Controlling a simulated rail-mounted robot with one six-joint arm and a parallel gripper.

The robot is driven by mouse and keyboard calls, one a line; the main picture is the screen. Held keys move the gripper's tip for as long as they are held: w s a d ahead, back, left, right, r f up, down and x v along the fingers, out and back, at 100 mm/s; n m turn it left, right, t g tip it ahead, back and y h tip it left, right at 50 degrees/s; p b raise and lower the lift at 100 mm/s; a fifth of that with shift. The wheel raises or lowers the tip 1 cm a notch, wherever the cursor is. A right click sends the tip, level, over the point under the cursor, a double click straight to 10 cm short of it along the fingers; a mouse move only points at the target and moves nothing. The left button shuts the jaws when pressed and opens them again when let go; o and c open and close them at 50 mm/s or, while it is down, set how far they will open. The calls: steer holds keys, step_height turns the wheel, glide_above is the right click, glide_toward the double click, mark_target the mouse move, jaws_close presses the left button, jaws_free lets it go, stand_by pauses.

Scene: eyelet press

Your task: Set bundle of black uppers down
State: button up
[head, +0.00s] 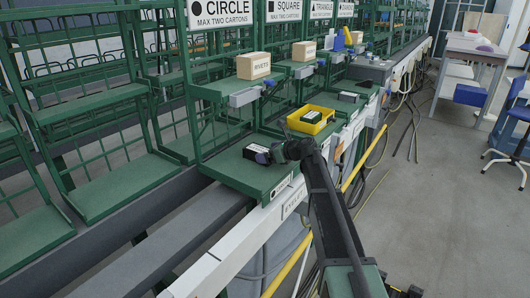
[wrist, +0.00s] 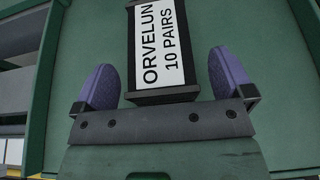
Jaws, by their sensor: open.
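The bundle of black uppers (head: 252,153) lies on the lower green shelf (head: 229,169) under the CIRCLE sign. In the wrist view the bundle (wrist: 163,50) shows a white label reading ORVELUN 10 PAIRS, and its far end is cut off by the frame. My gripper (head: 270,154) is at the bundle's right side in the head view. In the wrist view my gripper (wrist: 163,72) is open, its two purple fingers on either side of the bundle's near end with visible gaps. The bundle appears to rest flat on the green surface.
A yellow bin (head: 310,120) with a dark item in it stands on the shelf behind. A RIVETS carton (head: 254,66) sits on the shelf above. Green mesh uprights flank the bay. The front left of the lower shelf is clear.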

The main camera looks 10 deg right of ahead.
steer(key=p+v, duration=0.3)
steer(key=v, duration=0.7)
steer(key=shift+r, duration=0.1)
stand_by(0.5)
